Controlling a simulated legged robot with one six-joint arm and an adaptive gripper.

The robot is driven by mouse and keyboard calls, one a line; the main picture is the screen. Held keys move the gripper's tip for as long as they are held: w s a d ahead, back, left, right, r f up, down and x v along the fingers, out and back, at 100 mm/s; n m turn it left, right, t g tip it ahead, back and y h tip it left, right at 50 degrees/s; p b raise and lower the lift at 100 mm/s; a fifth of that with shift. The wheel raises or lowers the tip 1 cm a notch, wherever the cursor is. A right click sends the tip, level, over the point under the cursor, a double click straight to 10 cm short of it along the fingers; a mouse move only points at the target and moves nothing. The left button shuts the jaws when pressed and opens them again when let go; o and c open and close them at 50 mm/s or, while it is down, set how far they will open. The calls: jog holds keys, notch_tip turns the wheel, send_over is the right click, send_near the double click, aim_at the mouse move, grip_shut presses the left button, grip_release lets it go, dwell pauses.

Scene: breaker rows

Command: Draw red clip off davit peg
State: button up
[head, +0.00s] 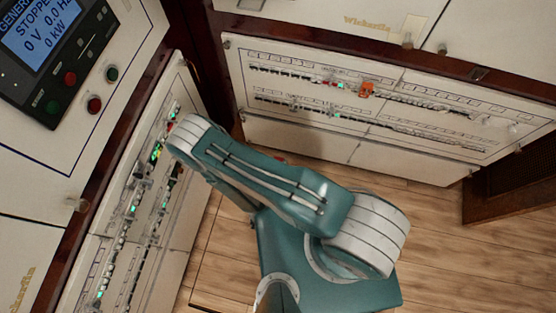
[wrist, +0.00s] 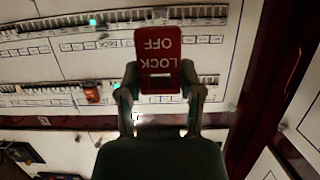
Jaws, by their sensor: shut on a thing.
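The red clip (wrist: 158,47), marked LOCK OFF in upside-down white letters, is between the fingers of my gripper (wrist: 160,82) in the wrist view. My gripper is shut on its sides, and the clip stands out beyond the fingertips. The breaker panel lies behind the clip, and I see no contact between them. In the head view my gripper is hidden behind my teal arm. I cannot make out the davit peg in either view.
An orange clip (head: 367,89) sits on the upper breaker row of the far panel (head: 300,135); an orange piece (wrist: 91,93) also shows in the wrist view. A second breaker panel (head: 143,245) and a generator display (head: 42,38) stand at left. Wooden floor (head: 435,245) is clear at right.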

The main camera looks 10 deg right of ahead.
jog(key=s+a, duration=0.2)
jog(key=s, duration=0.4)
jog(key=shift+s+a, duration=0.15)
jog(key=shift+a, duration=0.1)
dwell(0.3)
jog(key=shift+a, duration=0.1)
dwell(0.3)
jog(key=w+r+n+y, duration=0.1)
jog(key=w+r, duration=0.4)
jog(key=w, duration=0.4)
jog(key=w+r+n+y, duration=0.1)
jog(key=w+r+y, duration=0.1)
jog(key=w+r, duration=0.55)
jog(key=w+d+r+n+y, duration=0.1)
jog(key=w+d+r, duration=0.3)
jog(key=d+r, duration=0.2)
jog(key=w+d+r+n+t+y, duration=0.1)
jog(key=w+d+r, duration=0.3)
jog(key=d+r, duration=0.2)
jog(key=shift+w+d+r+y, duration=0.2)
jog(key=shift+w+r+y, duration=0.2)
jog(key=shift+r, duration=0.25)
